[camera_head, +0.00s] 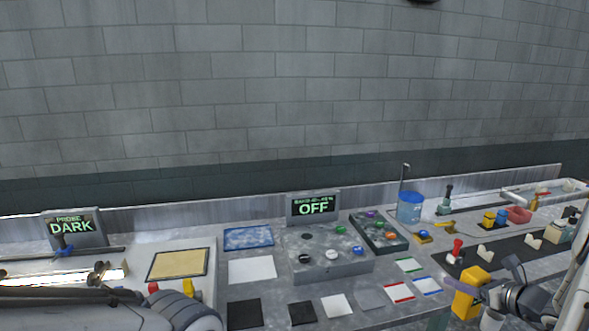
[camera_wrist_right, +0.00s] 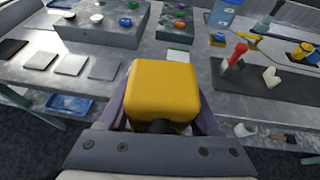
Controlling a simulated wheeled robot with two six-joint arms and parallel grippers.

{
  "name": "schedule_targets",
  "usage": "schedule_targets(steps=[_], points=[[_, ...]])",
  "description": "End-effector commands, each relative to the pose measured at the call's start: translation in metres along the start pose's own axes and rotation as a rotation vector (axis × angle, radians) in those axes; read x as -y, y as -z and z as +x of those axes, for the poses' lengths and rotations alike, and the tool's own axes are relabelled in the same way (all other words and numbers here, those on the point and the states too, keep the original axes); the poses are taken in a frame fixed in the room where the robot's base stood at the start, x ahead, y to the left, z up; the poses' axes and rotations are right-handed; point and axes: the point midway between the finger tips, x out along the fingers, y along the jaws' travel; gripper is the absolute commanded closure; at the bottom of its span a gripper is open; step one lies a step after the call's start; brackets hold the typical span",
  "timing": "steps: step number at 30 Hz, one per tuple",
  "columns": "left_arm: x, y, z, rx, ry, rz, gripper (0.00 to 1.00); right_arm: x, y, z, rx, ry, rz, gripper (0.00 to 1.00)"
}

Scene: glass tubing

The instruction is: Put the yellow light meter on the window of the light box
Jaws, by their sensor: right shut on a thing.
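The yellow light meter (camera_head: 467,304) is a rounded yellow block at the lower right of the head view. It fills the middle of the right wrist view (camera_wrist_right: 163,88). My right gripper (camera_head: 476,294) is shut on it, with a finger on either side, and holds it off the front edge of the bench. A pale box (camera_head: 130,262) at the left has a tan, dark-framed panel (camera_head: 178,264), which looks like the light box window. It is bare where visible and far from the meter. My left arm covers the front of this area; its gripper is out of view.
A grey button console (camera_head: 330,268) with an OFF display (camera_head: 313,207) stands mid-bench. Flat coloured tiles lie in front. A blue beaker (camera_head: 410,207) and a dark mat (camera_head: 490,258) with small tools are at the right. A PROBE DARK display (camera_head: 74,227) stands at the back left.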

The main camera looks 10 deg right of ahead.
Motion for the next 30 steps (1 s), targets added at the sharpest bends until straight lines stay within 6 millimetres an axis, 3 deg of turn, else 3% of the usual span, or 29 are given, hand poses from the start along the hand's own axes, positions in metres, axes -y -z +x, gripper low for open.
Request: schedule_targets(steps=[5, 11, 17, 21, 24, 30], points=[[0.000, 0.000, 0.000, -0.001, 0.000, 0.000, 0.50, -0.033, 0.013, 0.021, -0.011, -0.080, -0.033, 1.00], [0.000, 0.000, 0.000, 0.000, 0.000, 0.000, 0.50, -0.090, 0.034, 0.048, -0.021, -0.213, -0.088, 1.00], [0.000, 0.000, 0.000, 0.000, 0.000, 0.000, 0.50, -0.188, 0.069, 0.073, -0.022, -0.430, -0.179, 1.00], [0.000, 0.000, -0.001, 0.000, 0.000, 0.000, 0.50, -0.253, 0.090, 0.076, -0.010, -0.572, -0.238, 1.00], [0.000, 0.000, -0.001, 0.000, 0.000, 0.000, 0.50, -0.285, 0.101, 0.073, 0.001, -0.645, -0.269, 1.00], [0.000, 0.000, -0.001, 0.000, 0.000, 0.000, 0.50, -0.316, 0.111, 0.068, 0.014, -0.713, -0.298, 1.00]])
